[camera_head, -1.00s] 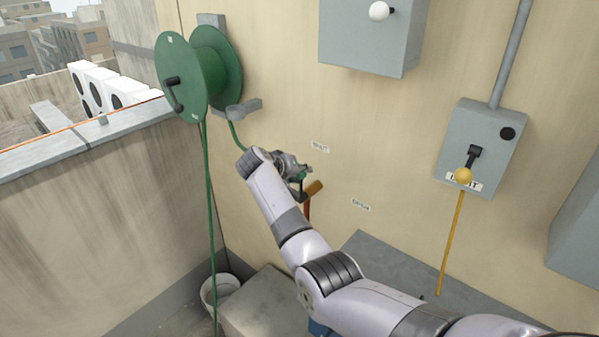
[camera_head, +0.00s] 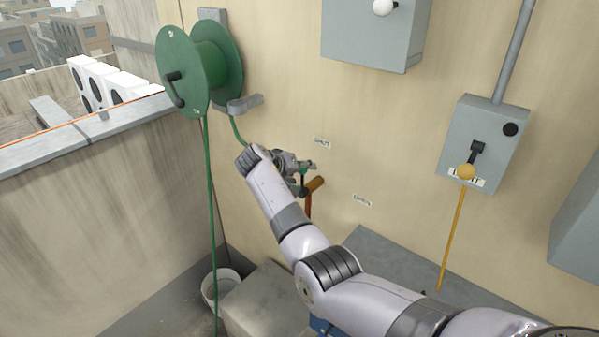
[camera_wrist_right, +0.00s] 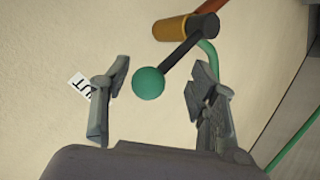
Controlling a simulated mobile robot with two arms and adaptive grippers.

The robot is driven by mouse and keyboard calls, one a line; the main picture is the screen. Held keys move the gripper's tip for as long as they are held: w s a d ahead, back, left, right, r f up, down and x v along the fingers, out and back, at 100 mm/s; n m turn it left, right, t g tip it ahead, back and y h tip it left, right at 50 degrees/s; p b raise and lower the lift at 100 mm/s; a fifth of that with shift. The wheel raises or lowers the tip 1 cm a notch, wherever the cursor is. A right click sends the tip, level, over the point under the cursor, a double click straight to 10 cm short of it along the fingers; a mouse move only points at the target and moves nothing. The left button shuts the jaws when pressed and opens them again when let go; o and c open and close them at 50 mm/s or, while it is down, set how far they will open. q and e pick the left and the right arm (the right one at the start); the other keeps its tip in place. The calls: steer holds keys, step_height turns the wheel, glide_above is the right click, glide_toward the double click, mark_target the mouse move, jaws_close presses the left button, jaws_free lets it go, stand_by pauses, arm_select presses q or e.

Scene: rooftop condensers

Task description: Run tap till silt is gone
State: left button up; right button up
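The tap (camera_head: 315,184) has an orange-brown body on the beige wall; in the right wrist view its body (camera_wrist_right: 184,36) carries a dark lever (camera_wrist_right: 188,52) ending in a green ball knob (camera_wrist_right: 148,84). My right gripper (camera_head: 302,168) is at the tap, partly hidden by my wrist in the head view. In the right wrist view the gripper (camera_wrist_right: 158,78) is open, with a finger on each side of the green knob and a gap to both. A red pipe (camera_head: 308,206) meets the tap. No water or silt is visible. My left gripper is out of view.
A green hose reel (camera_head: 187,72) hangs at the left, its hose (camera_head: 211,200) dropping past a white bucket (camera_head: 212,289). A grey box with a yellow-knobbed lever (camera_head: 485,140) and a grey cabinet (camera_head: 372,35) are on the wall. A "SHUT" label (camera_head: 321,142) is above the tap.

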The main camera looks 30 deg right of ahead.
steer(key=shift+d+r, duration=0.1)
steer(key=shift+r, duration=0.1)
steer(key=v, duration=1.2)
